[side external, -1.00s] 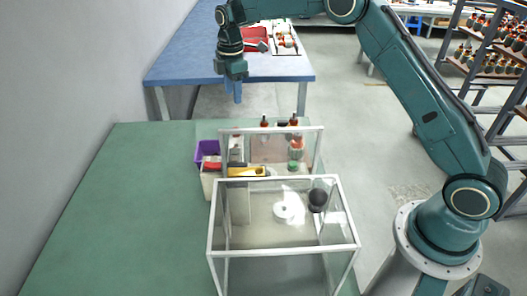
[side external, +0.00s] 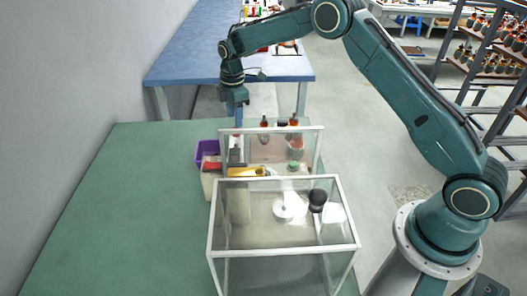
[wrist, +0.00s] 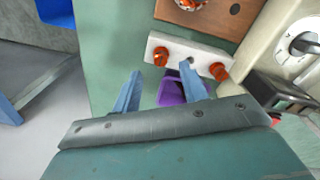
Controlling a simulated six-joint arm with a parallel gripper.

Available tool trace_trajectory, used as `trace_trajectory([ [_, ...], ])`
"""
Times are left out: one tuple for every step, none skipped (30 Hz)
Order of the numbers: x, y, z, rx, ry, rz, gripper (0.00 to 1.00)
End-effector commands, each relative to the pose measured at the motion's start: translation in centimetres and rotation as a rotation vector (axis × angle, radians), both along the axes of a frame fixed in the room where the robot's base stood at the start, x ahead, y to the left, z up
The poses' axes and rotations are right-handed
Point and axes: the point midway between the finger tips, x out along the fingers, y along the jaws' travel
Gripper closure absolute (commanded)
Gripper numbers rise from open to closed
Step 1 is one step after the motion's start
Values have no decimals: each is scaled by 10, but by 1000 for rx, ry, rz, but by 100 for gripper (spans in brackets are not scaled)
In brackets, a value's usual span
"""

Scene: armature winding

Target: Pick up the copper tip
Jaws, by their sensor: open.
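Two orange-red, copper-coloured pieces sit on a white block (wrist: 176,48) in the wrist view, one at its left end (wrist: 161,57) and one at its right end (wrist: 219,71). I cannot tell for sure which is the copper tip. My gripper (wrist: 161,70) is open, its two blue fingers apart with nothing held between them. The fingertips appear near the block's lower edge, the right one by the hole in its middle. In the side view my gripper (side external: 238,118) points down above the far end of the green table, behind the glass case.
A glass case (side external: 283,180) with a white frame stands on the green table (side external: 120,200). A purple bin (side external: 205,149) and a yellow item (side external: 247,171) are close to my gripper. A blue table (side external: 195,60) stands behind. The green table's left side is clear.

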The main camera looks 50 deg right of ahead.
Motion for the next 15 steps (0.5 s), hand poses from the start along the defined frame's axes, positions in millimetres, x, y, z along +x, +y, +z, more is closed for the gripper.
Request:
trace_trajectory([
  [-1,0,-5,0,2,0,57],
  [-1,0,-8,0,3,0,57],
  [-1,0,-12,0,4,0,57],
  [-1,0,-16,0,4,0,57],
  [-1,0,-19,0,3,0,57],
  [-1,0,-24,0,4,0,57],
  [-1,0,-28,1,5,0,57],
  [-1,0,-32,0,4,0,57],
  [-1,0,-36,1,3,0,57],
  [0,0,-38,1,3,0,57],
  [0,0,-40,1,3,-1,57],
  [0,0,-43,1,3,-1,57],
  [0,0,-45,1,3,-1,57],
  [0,0,-46,2,3,-1,57],
  [0,0,-46,2,3,-1,57],
])
